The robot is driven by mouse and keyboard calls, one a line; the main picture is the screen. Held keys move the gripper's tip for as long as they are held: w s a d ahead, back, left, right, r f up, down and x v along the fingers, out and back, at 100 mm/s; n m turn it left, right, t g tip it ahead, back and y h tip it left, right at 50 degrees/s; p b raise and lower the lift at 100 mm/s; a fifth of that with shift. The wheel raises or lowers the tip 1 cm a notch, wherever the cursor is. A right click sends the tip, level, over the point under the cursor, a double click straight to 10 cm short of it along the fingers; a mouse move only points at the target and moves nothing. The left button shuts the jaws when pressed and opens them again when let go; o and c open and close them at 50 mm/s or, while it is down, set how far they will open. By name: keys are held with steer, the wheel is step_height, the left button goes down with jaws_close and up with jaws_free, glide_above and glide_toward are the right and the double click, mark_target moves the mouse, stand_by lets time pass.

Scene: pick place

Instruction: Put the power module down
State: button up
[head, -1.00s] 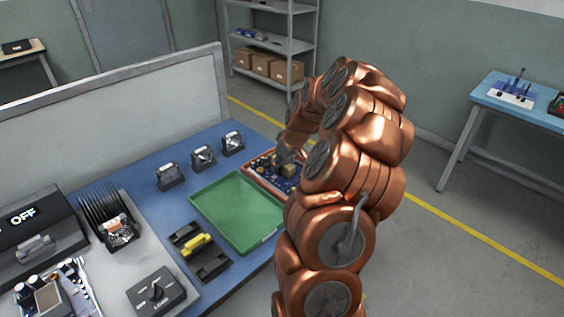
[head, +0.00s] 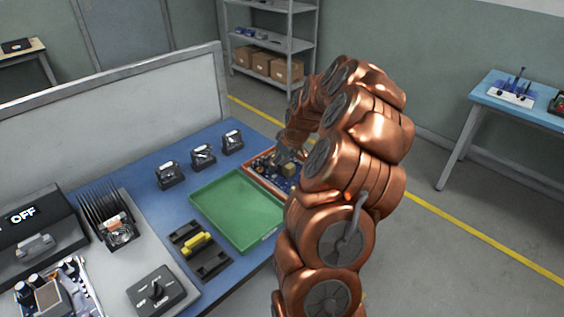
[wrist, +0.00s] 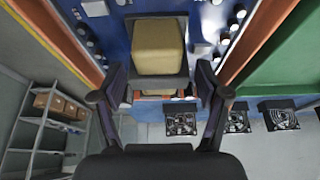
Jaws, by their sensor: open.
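A tan block in a grey frame (wrist: 158,45), which looks like the power module, sits over a blue circuit board (wrist: 205,25). The board lies in an orange-rimmed tray (head: 262,184); the tan block also shows in the head view (head: 289,170). My gripper (wrist: 159,78) is open, with one finger on each side of the framed block and visible gaps between. In the head view my arm hides part of the tray and most of the gripper. Whether the block's underside touches the board cannot be seen.
A green tray (head: 238,208) lies beside the orange one. Several small fan units (head: 203,157) stand behind it on the blue table. A black holder with a yellow piece (head: 197,242) is in front. A white panel (head: 120,115) closes the table's back.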

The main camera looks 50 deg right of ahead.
mark_target(292, 166)
steer(key=b+v, duration=0.2)
steer(key=v, duration=1)
steer(key=s+a+r+n+g+y, duration=0.1)
steer(key=s+a, duration=0.1)
steer(key=a, duration=1.1)
steer(key=s+a+r+n+g, duration=0.1)
steer(key=s+a, duration=0.1)
steer(key=a, duration=1)
steer(key=s+a+f+g, duration=0.1)
steer(key=s+a, duration=0.3)
steer(key=s, duration=0.3)
steer(key=s+a+f+m+g, duration=0.1)
steer(key=s+a+f, duration=0.1)
steer(key=s+a, duration=0.2)
steer(key=s+a+f+g+h, duration=0.1)
steer(key=s+a, duration=0.3)
steer(key=s, duration=0.6)
steer(key=shift+s+f+m+g, duration=0.35)
steer(key=shift+f+m+g, duration=0.05)
steer(key=shift+g, duration=0.2)
steer(key=shift+a, duration=0.1)
step_height(292, 166, up, 9)
steer(key=p, duration=0.8)
steer(key=shift+f+p, duration=0.15)
steer(key=shift+p, duration=0.15)
